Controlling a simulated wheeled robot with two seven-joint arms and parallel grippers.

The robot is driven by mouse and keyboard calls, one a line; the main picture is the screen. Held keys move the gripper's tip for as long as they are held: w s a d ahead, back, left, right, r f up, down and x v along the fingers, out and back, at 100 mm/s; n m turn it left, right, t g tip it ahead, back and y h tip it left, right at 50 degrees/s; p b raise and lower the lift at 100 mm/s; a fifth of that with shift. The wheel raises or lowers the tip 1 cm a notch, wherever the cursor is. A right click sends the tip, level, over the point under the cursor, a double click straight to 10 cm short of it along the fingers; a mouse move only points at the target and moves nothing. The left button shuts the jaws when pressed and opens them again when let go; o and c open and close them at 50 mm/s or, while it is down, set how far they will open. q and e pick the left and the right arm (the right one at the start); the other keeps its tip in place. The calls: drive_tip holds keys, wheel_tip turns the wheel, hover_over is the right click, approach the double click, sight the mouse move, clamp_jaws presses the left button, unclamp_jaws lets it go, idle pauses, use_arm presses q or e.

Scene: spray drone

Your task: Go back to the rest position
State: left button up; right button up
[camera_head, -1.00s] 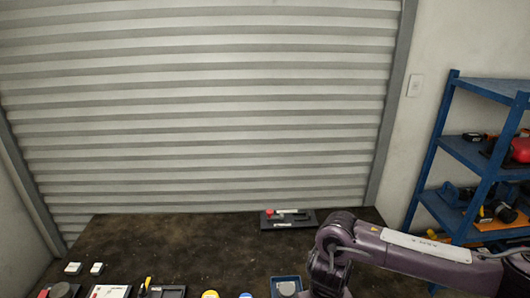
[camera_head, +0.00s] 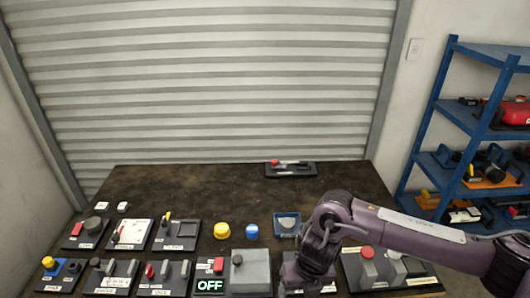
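My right arm (camera_head: 420,238) comes in from the right over the front right of the table and bends downward at its dark wrist. My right gripper (camera_head: 308,280) is at the lower end of that wrist, above a dark panel module at the front. Its fingers are too dark and blocked by the wrist to tell open from shut, and no held object shows. My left arm and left gripper are not in view.
A dark table (camera_head: 230,185) carries rows of switch modules, including a green OFF display (camera_head: 210,286), a yellow button (camera_head: 222,230) and a blue tray (camera_head: 287,225). A black module (camera_head: 290,169) lies at the back. Blue shelves (camera_head: 470,125) stand right. The table's back left is clear.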

drive_tip(key=s+a+r+m+t+y, duration=0.2)
drive_tip(key=a+r+m+y, duration=0.25)
drive_tip(key=a, duration=0.55)
drive_tip(key=s+a+r+m+t+y, duration=0.2)
drive_tip(key=a+r+m+t+y, duration=0.15)
drive_tip(key=a+m, duration=0.4)
drive_tip(key=d+m+t+h, duration=0.2)
drive_tip(key=d+m+h, duration=0.4)
drive_tip(key=d+m, duration=0.9)
drive_tip(key=s+d+f+m+g+h, duration=0.4)
drive_tip(key=s+d+m, duration=0.5)
drive_tip(key=d, duration=0.5)
wheel_tip(320, 180, down, 32)
drive_tip(key=s+g+b, duration=0.1)
drive_tip(key=s+g, duration=0.1)
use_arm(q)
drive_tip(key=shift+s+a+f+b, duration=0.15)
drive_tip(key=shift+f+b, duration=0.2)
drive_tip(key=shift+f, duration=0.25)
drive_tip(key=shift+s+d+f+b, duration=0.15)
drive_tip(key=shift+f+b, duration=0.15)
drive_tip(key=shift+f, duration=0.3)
use_arm(e)
drive_tip(key=s+d+f, duration=0.3)
drive_tip(key=s+f, duration=1.6)
drive_tip(key=shift+s+f+g+y, duration=0.25)
drive_tip(key=shift+s+g+y, duration=0.05)
drive_tip(key=shift+g, duration=0.15)
